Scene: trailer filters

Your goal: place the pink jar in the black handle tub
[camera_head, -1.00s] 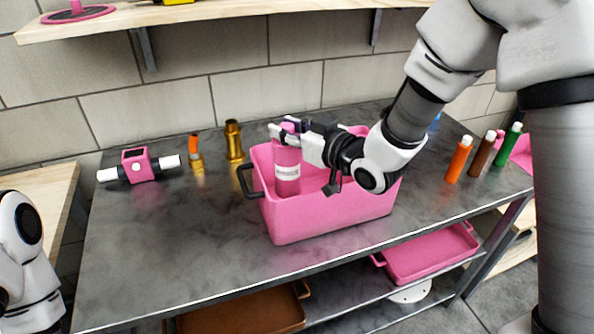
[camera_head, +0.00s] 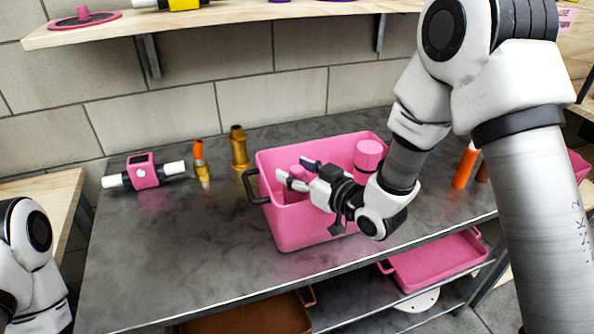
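The pink tub (camera_head: 290,232) with a black handle (camera_head: 250,187) stands on the grey table. A pink jar-like cylinder (camera_head: 368,152) with a lid stands upright inside its right part, partly hidden by my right arm. Another pink shape (camera_head: 294,195) shows low in the left part of the tub, by my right fingers; it is mostly hidden and I cannot tell its pose. My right gripper (camera_head: 293,169) is over the tub's left part with its fingers spread apart. My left arm shows at the left edge, but its gripper is out of view.
A pink and white valve-like part (camera_head: 143,173), an orange-tipped brass piece (camera_head: 201,163) and a brass fitting (camera_head: 239,148) stand left of the tub. An orange bottle (camera_head: 465,165) stands right. A pink tray (camera_head: 435,262) lies on the lower shelf. The table's front left is clear.

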